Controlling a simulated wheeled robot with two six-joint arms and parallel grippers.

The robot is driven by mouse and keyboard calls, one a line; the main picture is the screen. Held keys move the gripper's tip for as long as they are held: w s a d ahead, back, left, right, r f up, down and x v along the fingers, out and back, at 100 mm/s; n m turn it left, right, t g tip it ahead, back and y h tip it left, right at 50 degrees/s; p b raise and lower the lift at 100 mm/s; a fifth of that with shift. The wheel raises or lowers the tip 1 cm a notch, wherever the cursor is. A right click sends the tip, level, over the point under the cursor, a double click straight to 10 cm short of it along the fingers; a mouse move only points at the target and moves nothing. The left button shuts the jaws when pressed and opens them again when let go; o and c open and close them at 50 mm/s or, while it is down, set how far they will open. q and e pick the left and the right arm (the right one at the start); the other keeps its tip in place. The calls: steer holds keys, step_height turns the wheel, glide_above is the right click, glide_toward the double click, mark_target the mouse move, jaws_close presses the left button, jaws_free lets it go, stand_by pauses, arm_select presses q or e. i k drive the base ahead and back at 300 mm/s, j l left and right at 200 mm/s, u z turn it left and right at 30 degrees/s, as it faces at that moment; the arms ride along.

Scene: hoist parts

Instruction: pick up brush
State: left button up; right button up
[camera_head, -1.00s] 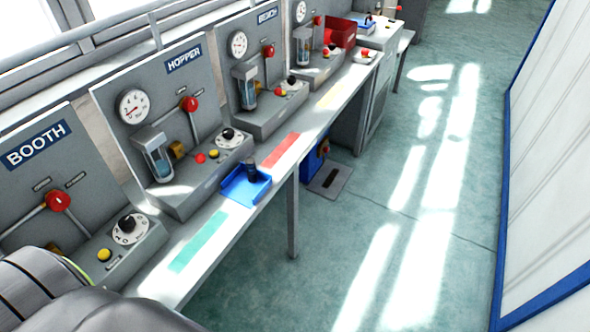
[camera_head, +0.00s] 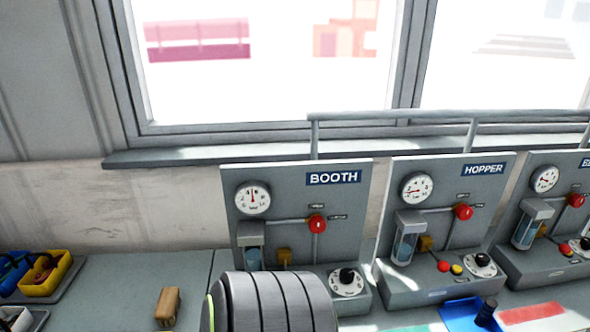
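A small light-brown wooden block (camera_head: 167,307) stands on the grey worktop at the lower left. It could be the brush, but I cannot make out any bristles. A dark upright piece (camera_head: 487,312) stands at the right edge of a blue tray (camera_head: 458,315) in front of the HOPPER panel; I cannot tell what it is. Neither gripper shows. A rounded grey part of my own arm covers the lower middle, in front of the BOOTH panel.
A yellow bin (camera_head: 47,274) and a blue bin (camera_head: 12,270) with small items stand at the far left. The BOOTH panel (camera_head: 345,215), HOPPER panel (camera_head: 450,190) and another panel line the back. The worktop (camera_head: 120,272) around the wooden block is clear.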

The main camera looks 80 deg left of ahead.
mark_target(167, 307)
steer(key=u, duration=3.5)
